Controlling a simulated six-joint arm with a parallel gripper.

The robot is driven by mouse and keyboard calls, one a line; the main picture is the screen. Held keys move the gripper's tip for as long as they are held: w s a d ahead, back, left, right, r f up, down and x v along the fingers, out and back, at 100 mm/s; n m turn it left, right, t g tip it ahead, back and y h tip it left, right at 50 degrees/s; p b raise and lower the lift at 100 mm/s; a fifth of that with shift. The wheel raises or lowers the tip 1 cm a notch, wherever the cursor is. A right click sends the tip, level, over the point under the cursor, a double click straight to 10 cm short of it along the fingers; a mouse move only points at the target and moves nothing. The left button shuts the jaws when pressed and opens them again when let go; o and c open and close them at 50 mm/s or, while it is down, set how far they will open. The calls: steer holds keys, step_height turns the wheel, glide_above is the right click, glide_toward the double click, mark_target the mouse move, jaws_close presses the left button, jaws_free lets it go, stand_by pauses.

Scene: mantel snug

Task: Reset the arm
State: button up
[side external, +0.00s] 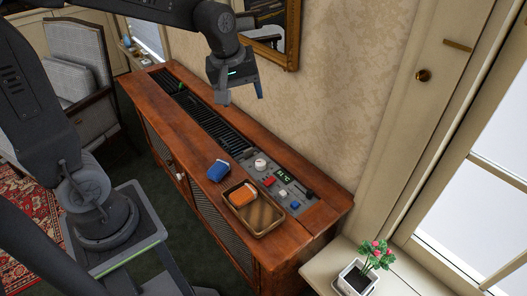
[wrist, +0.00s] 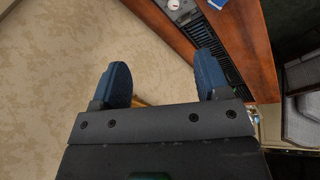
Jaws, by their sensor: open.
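My gripper (side external: 242,96) hangs in the air above the wooden cabinet (side external: 170,120), close to the wall, in the side external view. In the wrist view its two blue fingers (wrist: 165,85) are spread wide apart with nothing between them. The wall and part of the cabinet top show beyond the fingers. My arm reaches in from the upper left of the side external view.
On the cabinet lie a blue object (side external: 218,171) and a wooden tray (side external: 264,222) holding an orange object (side external: 242,196). Behind them is a control panel (side external: 284,190) with knobs and buttons. A mirror (side external: 290,45) hangs near my gripper. A potted plant (side external: 358,275) stands lower right.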

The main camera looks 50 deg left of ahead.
steer(key=s+d+r+m+t, duration=0.1)
steer(key=s+d+m, duration=0.1)
steer(key=s+m, duration=0.3)
steer(key=s+d+r+m+t, duration=0.1)
steer(key=s+d+r+m, duration=0.1)
steer(key=s+m, duration=0.4)
steer(key=shift+s+d+m, duration=0.25)
steer(key=shift+s+m, duration=0.05)
steer(key=shift+s, duration=1.75)
